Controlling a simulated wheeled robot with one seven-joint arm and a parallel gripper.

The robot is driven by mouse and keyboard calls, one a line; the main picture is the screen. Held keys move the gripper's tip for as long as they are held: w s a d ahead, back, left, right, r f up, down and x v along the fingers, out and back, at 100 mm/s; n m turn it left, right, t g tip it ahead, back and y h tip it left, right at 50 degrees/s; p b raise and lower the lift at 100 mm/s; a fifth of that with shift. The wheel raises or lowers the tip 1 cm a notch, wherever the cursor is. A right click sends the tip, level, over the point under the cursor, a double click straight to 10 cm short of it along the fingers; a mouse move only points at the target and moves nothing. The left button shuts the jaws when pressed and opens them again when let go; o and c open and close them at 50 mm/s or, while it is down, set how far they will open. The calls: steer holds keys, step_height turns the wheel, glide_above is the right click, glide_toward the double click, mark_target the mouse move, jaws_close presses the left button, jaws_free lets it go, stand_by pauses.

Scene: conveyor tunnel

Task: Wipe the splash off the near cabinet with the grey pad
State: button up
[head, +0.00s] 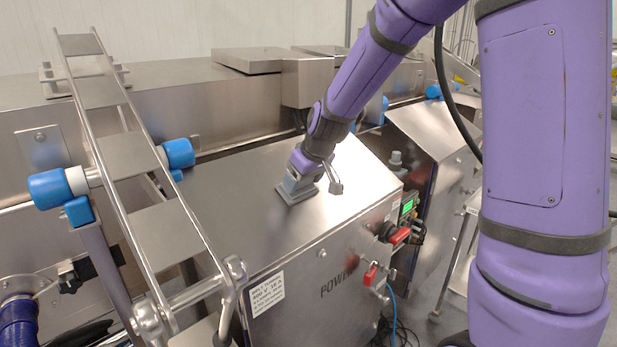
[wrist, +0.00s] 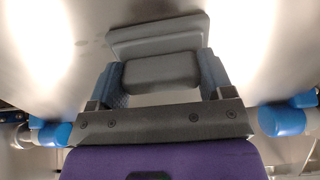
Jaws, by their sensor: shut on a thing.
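The near cabinet (head: 225,200) is a brushed steel box with a sloping top and "POWER" lettering on its front. My gripper (head: 303,181) is over the upper right part of that top, shut on the grey pad (head: 296,194). The pad lies flat against the steel or very close to it; I cannot tell which. In the wrist view the pad (wrist: 158,35) has its block handle between the two blue-grey fingers of my gripper (wrist: 160,76). A few faint dark specks, possibly splash (wrist: 81,43), show left of the pad there. I make out no clear splash in the head view.
A steel ladder-like rail frame (head: 130,155) with blue end caps (head: 48,189) stands left of the cabinet top. The conveyor tunnel housing (head: 240,105) runs behind. The cabinet top around the pad is clear.

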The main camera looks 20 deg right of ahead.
steer(key=shift+s+a, duration=0.3)
steer(key=shift+a, duration=0.6)
steer(key=shift+s+a, duration=0.25)
steer(key=shift+a, duration=0.6)
steer(key=shift+s+a, duration=0.3)
steer(key=shift+a, duration=0.6)
steer(key=shift+w+d+r, duration=0.1)
steer(key=shift+w+d, duration=0.2)
steer(key=shift+d, duration=0.6)
steer(key=shift+w+d+r, duration=0.1)
steer(key=shift+w+d, duration=0.2)
steer(key=shift+d, duration=0.6)
steer(key=shift+w+d+f, duration=0.1)
steer(key=shift+w+d, duration=0.3)
steer(key=shift+d, duration=0.8)
steer(key=shift+w+d+r, duration=0.1)
steer(key=shift+w+d, duration=0.3)
steer(key=shift+d, duration=0.85)
steer(key=shift+w+d+f, duration=0.1)
steer(key=shift+w+d, duration=0.3)
steer(key=shift+d, duration=0.8)
steer(key=shift+d, duration=0.1)
steer(key=shift+w+d, duration=0.3)
steer(key=shift+d, duration=0.55)
steer(key=shift+w+d, duration=0.3)
steer(key=shift+d, duration=0.55)
steer(key=shift+f, duration=0.1)
